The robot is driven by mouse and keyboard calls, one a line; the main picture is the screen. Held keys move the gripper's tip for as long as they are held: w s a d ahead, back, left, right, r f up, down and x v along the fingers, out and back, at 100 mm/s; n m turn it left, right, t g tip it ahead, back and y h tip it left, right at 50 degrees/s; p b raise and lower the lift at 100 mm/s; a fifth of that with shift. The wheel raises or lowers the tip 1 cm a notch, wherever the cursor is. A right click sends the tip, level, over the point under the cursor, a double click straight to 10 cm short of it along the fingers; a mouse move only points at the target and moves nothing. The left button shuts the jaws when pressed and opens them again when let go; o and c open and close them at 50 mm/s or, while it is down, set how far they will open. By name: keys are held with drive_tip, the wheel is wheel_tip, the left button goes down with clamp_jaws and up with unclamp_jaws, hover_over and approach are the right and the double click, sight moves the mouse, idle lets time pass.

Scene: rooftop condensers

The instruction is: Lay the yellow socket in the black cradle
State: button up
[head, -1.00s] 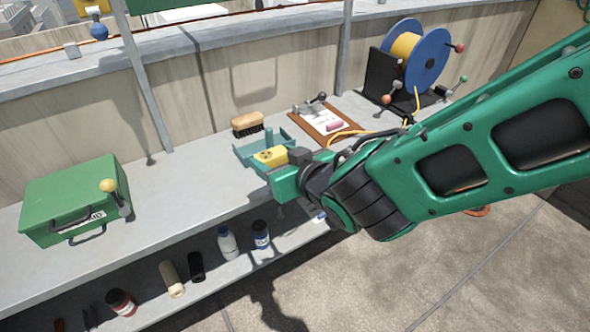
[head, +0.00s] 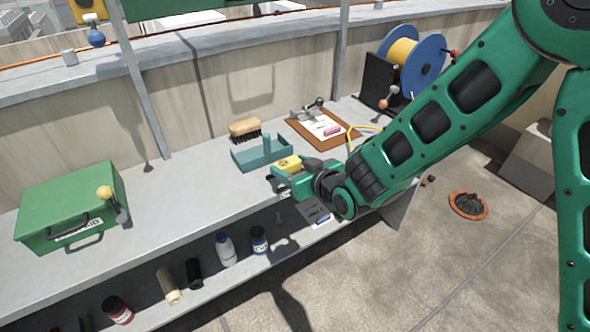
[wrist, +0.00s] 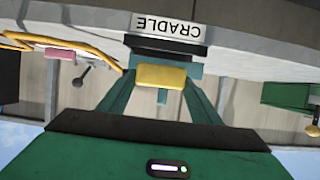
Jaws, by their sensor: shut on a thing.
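The yellow socket (head: 287,163) is held at the tip of my gripper (head: 283,172), close to the bench's front edge in the head view. In the wrist view the yellow socket (wrist: 162,76) sits between the two teal fingers of my gripper (wrist: 160,85), which is shut on it. The black cradle (wrist: 165,47) shows just past the socket, below an upside-down white CRADLE label (wrist: 168,25). The socket overlaps the cradle's lower edge in that picture; I cannot tell if they touch. I cannot make out the cradle in the head view.
A teal open-topped caddy (head: 252,154) stands left of my gripper, with a brush (head: 244,127) behind it. A clipboard (head: 315,127) and cable reel (head: 425,50) are to the right. A green case (head: 70,205) is at left.

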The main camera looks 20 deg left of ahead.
drive_tip(key=shift+f, duration=0.45)
drive_tip(key=shift+f, duration=0.1)
drive_tip(key=shift+f, duration=0.3)
drive_tip(key=shift+f, duration=0.2)
drive_tip(key=o, duration=1.1)
drive_tip(key=shift+r, duration=0.1)
